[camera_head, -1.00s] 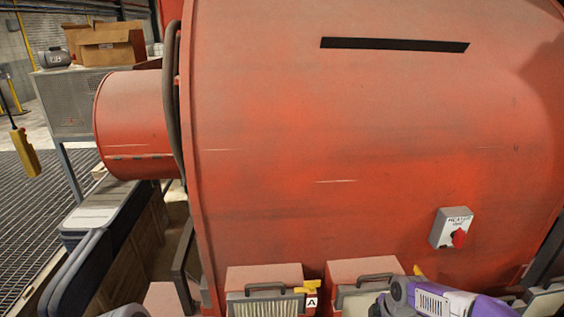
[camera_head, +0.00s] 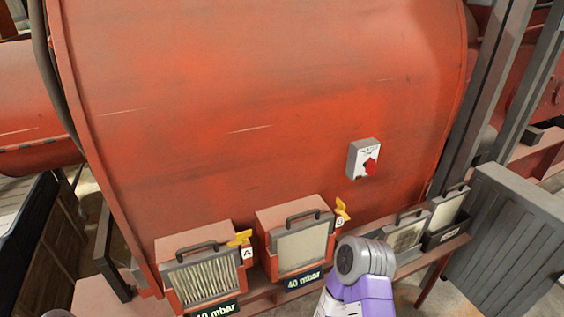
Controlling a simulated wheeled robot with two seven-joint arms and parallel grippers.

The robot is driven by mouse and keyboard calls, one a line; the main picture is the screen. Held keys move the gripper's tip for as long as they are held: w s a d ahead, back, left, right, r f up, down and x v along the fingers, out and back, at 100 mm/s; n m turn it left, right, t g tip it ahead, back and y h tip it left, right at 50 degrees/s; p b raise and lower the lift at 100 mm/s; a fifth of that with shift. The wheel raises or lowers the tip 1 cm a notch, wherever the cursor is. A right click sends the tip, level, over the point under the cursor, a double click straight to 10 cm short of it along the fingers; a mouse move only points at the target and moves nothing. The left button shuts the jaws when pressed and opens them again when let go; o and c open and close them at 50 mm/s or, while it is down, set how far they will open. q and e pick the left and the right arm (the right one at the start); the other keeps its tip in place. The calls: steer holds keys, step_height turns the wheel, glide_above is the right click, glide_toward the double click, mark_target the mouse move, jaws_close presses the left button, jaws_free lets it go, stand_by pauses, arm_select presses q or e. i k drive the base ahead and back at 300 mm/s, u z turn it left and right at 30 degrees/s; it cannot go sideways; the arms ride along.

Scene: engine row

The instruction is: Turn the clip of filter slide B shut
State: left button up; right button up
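Filter slide B (camera_head: 300,247) is a red box with a pale, clean-looking filter front and a dark handle on top. Its yellow clip (camera_head: 341,209) sits at the box's upper right corner, just above the B label. The clip stands up at a slant, clear of the filter's front face. Filter slide A (camera_head: 203,278), with a pleated filter, is to its left; its yellow clip (camera_head: 240,238) lies flatter, pointing left toward the filter frame. A purple and grey link of my arm rises from the bottom edge, right of slide B. Neither gripper shows.
A big red drum (camera_head: 250,110) fills the middle behind the slides. A grey box with a red knob (camera_head: 364,160) is on it. Two spare filters (camera_head: 445,210) stand in a rack at right, beside a grey panel (camera_head: 515,240). Green mbar plates hang below the slides.

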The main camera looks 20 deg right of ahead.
mark_target(341, 207)
steer(key=k, duration=1.15)
steer(key=z, duration=0.85)
steer(key=i, duration=1)
steer(key=u, duration=0.25)
